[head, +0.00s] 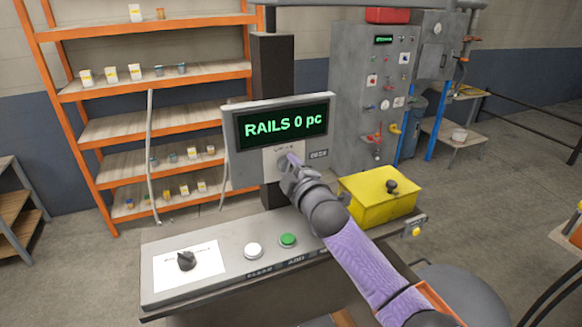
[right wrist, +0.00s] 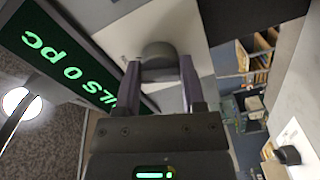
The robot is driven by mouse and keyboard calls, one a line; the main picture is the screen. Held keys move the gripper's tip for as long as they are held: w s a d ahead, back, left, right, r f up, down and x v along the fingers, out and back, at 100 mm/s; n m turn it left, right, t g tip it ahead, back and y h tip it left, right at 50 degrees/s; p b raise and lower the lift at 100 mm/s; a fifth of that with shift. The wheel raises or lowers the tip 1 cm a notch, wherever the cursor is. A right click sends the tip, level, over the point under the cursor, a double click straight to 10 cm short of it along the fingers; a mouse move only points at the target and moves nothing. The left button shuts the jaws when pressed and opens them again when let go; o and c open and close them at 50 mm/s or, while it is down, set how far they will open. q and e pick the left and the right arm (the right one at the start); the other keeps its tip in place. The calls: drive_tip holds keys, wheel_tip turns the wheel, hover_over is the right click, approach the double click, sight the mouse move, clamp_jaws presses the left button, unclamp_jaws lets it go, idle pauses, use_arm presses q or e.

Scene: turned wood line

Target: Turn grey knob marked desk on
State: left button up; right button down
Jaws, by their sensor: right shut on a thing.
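The grey knob (right wrist: 158,50) sits on a pale plate (head: 270,160) below the green-lettered screen (head: 282,124). A small label reading DESK (head: 318,154) is right of the plate. My right gripper (head: 288,163) reaches up to the knob and mostly hides it in the head view. In the right wrist view my right gripper (right wrist: 160,70) has one finger on each side of the knob and is shut on it. The knob's pointer and the marks around it cannot be read. My left gripper is not in view.
The sloping desk panel below has a black rotary knob (head: 186,260), a white button (head: 253,250) and a green button (head: 288,240). A yellow box (head: 378,197) with a black knob stands right of my arm. Orange shelving (head: 150,90) and a grey cabinet (head: 372,90) stand behind.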

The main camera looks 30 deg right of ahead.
drive_tip(key=shift+m, duration=0.5)
drive_tip(key=shift+c, duration=0.9)
unclamp_jaws()
drive_tip(key=s, duration=1)
drive_tip(key=shift+a+b, duration=0.25)
drive_tip(key=shift+b, duration=0.05)
drive_tip(key=shift+f, duration=0.1)
